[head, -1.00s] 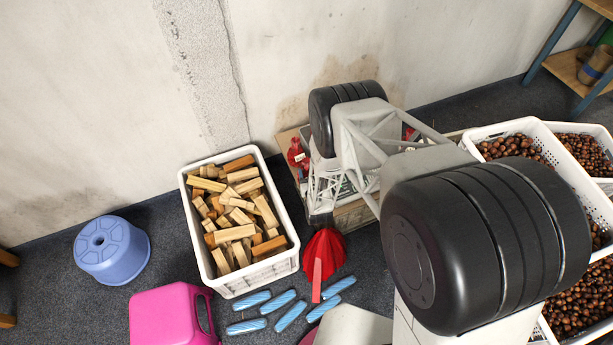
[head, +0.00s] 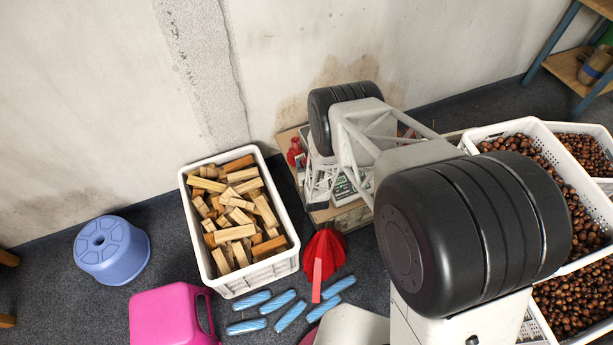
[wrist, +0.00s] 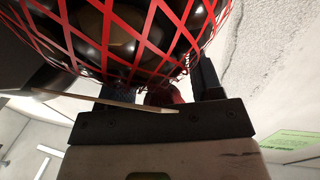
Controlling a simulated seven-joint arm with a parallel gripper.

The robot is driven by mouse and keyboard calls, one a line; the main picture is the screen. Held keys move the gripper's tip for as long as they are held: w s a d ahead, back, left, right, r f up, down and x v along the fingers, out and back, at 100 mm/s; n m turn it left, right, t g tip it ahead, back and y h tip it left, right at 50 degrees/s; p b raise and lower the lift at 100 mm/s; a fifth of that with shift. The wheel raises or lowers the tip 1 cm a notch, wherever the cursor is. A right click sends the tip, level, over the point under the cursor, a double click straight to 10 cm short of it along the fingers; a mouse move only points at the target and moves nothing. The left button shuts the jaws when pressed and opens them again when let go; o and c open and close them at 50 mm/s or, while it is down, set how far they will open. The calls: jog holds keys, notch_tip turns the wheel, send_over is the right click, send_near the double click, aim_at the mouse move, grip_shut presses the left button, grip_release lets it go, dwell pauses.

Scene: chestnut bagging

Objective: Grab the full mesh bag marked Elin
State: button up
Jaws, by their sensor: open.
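A red mesh bag (wrist: 125,40) with dark round chestnuts showing through its net fills the top of the wrist view. My gripper (wrist: 155,85) is open, with the bag very close in front of its palm. One dark finger shows right of centre beside the bag's edge. I cannot tell whether the fingers touch the bag. No name is readable on it. Part of a red item (head: 295,152), possibly a mesh bag, shows at the left of a low box (head: 345,217) by the wall.
A white crate of wood blocks (head: 209,262) stands left of my arm. White crates of chestnuts (head: 530,124) stand right. A blue stool (head: 112,250), pink container (head: 168,316), red pointed object (head: 322,256) and several blue cylinders (head: 291,316) are on the floor.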

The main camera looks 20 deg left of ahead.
jog(key=shift+w+a, duration=0.25)
jog(key=shift+w, duration=0.1)
dwell(0.3)
grip_shut()
